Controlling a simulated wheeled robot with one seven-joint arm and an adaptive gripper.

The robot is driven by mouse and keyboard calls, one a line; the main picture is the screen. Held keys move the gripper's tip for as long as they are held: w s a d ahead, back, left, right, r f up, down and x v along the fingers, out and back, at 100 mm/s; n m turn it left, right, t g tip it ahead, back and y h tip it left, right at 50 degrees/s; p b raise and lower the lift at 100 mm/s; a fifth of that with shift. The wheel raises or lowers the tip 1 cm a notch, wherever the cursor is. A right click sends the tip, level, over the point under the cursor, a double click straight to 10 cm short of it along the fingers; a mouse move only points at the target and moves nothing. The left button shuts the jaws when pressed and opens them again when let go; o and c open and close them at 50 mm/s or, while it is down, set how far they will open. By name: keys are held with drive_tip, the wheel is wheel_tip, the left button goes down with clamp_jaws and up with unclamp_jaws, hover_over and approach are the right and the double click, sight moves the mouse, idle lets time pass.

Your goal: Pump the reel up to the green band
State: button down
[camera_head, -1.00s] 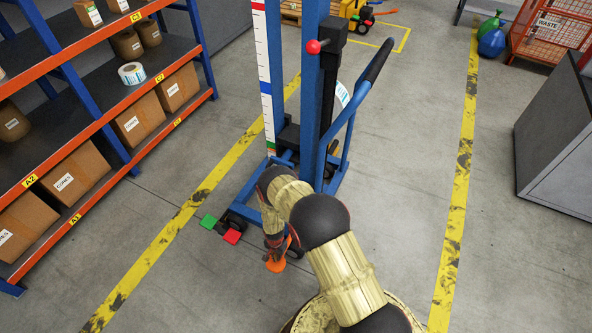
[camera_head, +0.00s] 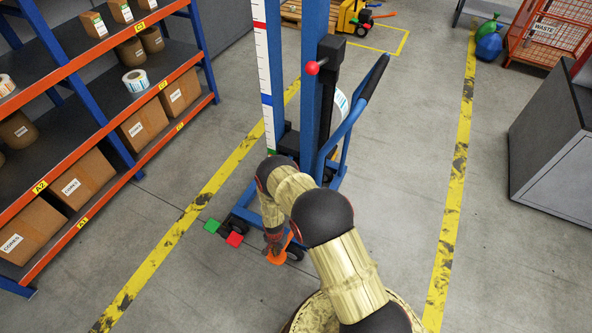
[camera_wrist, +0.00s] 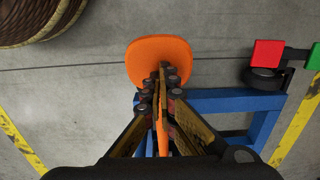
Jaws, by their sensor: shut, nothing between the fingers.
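The blue lift (camera_head: 309,90) stands upright in the head view. A labelled reel (camera_head: 341,101) shows partly behind the mast. An orange pedal (camera_head: 277,258) sits low at the lift's near side and also shows in the wrist view (camera_wrist: 158,50). My gripper (camera_wrist: 164,76) is shut and empty, its tips over the pedal's near edge in the picture. I cannot tell whether they touch.
Red (camera_head: 234,240) and green (camera_head: 212,226) pedals sit left of the orange one. A red-knobbed lever (camera_head: 312,68) and a blue push handle (camera_head: 372,80) stick out from the lift. A shelf rack (camera_head: 150,160) is at left, a grey cabinet (camera_head: 555,150) at right.

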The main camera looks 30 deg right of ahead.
wheel_tip(320, 180, up, 4)
drive_tip(key=shift+s+f+p, duration=0.1)
drive_tip(key=shift+f+p, duration=0.15)
drive_tip(key=shift+p, duration=0.4)
drive_tip(key=shift+f, duration=0.1)
